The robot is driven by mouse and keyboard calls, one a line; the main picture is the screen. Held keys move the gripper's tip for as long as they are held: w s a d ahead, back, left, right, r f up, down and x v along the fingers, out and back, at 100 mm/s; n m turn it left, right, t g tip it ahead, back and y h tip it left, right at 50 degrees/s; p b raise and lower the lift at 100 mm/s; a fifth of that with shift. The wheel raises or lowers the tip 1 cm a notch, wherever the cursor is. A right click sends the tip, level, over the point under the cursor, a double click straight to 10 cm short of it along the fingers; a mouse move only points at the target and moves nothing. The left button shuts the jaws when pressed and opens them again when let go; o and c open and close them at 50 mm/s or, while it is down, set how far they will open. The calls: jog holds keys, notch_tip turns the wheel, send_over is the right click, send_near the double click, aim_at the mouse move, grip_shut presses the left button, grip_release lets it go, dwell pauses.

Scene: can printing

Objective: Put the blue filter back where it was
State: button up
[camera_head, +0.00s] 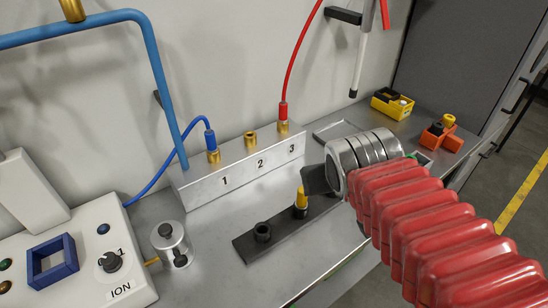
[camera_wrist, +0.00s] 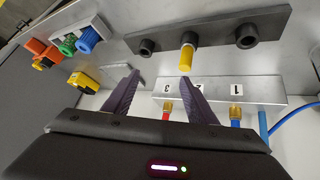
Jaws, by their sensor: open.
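A dark rack (camera_head: 290,228) lies on the bench, with a yellow filter (camera_head: 301,200) upright in its middle holder. In the wrist view the rack (camera_wrist: 215,27) shows two outer holders (camera_wrist: 147,46) that look empty, and the yellow filter (camera_wrist: 187,55) between them. A blue piece (camera_wrist: 88,40) sits beside a green one at the upper left of the wrist view; I cannot tell for sure that it is the blue filter. My gripper (camera_wrist: 160,72) is open and empty, its fingers pointing toward the rack. In the head view my gripper (camera_head: 316,180) hides the rack's right end.
Behind the rack stands a metal block (camera_head: 240,165) numbered 1 to 3, with blue and red hoses at 1 and 3. A control box (camera_head: 85,255) and metal cylinder (camera_head: 172,243) are at left. Yellow (camera_head: 392,103) and orange (camera_head: 447,135) pieces lie at the right.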

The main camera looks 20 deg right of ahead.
jog(key=s+a+f+n+g+y, duration=0.1)
jog(key=s+a+y, duration=0.1)
jog(key=s+a, duration=0.4)
jog(key=shift+a+f+g+y, duration=0.2)
jog(key=shift+a+g+y, duration=0.15)
jog(key=shift+a, duration=0.8)
jog(key=shift+c, duration=0.2)
